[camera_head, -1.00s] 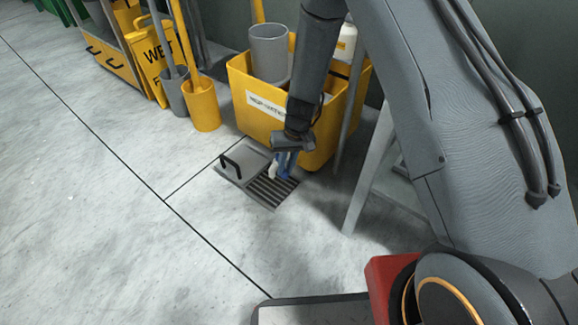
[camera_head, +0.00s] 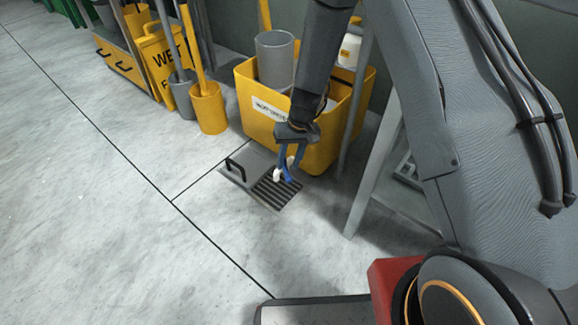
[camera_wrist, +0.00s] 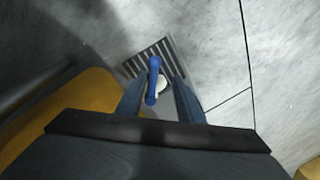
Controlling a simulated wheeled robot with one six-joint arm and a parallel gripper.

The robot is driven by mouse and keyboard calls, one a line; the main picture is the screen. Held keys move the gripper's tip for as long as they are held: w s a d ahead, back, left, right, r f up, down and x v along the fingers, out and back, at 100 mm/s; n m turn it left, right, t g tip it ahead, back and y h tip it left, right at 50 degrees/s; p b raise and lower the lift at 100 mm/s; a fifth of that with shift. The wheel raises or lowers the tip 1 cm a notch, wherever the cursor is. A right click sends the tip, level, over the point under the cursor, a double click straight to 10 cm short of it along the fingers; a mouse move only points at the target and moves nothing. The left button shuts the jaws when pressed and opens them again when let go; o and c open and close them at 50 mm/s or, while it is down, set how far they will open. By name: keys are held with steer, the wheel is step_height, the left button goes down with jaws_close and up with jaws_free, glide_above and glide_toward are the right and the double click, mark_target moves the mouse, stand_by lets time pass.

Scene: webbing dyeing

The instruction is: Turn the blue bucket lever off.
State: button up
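The blue lever (camera_wrist: 154,78) shows in the wrist view between the two finger tips of my gripper (camera_wrist: 160,92), with a white round part (camera_wrist: 162,84) beside it. My gripper (camera_head: 286,168) is open, with its fingers apart on either side of the lever. I cannot tell whether either finger touches it. In the head view the gripper points down in front of the yellow mop-water bucket (camera_head: 262,128), above the floor drain grate (camera_head: 270,192). Small blue and white parts at the fingertips are hard to tell apart there. How the lever joins the bucket is hidden.
A grey plate with a black handle (camera_head: 236,168) lies beside the grate. Grey metal legs (camera_head: 377,160) stand to the right. A smaller yellow container (camera_head: 209,110) and a wet-floor sign (camera_head: 163,60) stand at the upper left. The floor at left is clear.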

mark_target(289, 175)
steer(key=shift+r+p, duration=0.8)
steer(key=shift+r, duration=1.45)
steer(key=shift+c, duration=0.4)
